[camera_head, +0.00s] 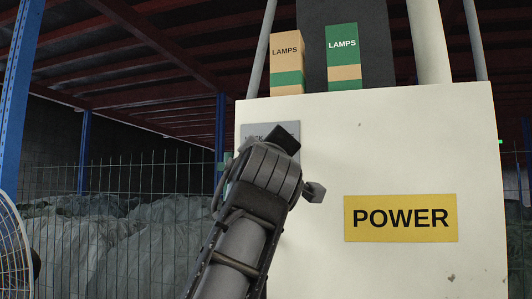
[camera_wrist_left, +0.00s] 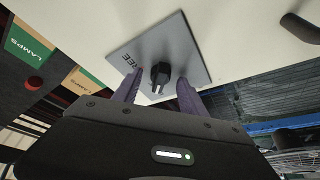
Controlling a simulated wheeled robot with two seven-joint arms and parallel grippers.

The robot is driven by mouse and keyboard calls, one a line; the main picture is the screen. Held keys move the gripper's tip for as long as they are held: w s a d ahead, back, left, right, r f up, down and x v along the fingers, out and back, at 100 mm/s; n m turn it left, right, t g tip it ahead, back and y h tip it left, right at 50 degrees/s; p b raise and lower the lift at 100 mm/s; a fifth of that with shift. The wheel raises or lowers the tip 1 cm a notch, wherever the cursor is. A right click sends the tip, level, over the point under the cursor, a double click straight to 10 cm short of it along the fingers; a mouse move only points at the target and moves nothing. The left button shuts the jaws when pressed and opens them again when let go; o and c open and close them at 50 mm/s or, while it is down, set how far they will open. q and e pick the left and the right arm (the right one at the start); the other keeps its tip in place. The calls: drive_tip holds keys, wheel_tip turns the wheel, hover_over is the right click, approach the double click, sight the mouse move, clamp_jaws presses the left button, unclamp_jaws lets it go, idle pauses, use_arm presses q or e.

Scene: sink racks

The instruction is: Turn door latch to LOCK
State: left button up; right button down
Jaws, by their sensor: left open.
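A grey latch plate (camera_head: 258,130) is on the upper left of the pale cabinet door, partly hidden by my left arm; part of the word LOCK shows on its left. In the left wrist view the plate (camera_wrist_left: 193,57) carries the word FREE and a small black latch knob (camera_wrist_left: 160,74). My left gripper (camera_wrist_left: 158,84) is open, with one finger on each side of the knob near the plate. I cannot tell whether either finger touches the knob. In the head view the fingers and knob are hidden behind my wrist. My right gripper is not in view.
The cabinet (camera_head: 400,130) has a yellow POWER label (camera_head: 401,218). A tan LAMPS box (camera_head: 285,60) and a green LAMPS box (camera_head: 343,45) stand on top. A wire fence (camera_head: 125,200) stands at left. A dark bar (camera_wrist_left: 300,28) projects near the plate in the wrist view.

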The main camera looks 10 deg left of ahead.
use_arm(q)
drive_tip(key=b+v, duration=0.5)
drive_tip(key=v, duration=0.3)
drive_tip(key=shift+w+f, duration=0.1)
idle(0.4)
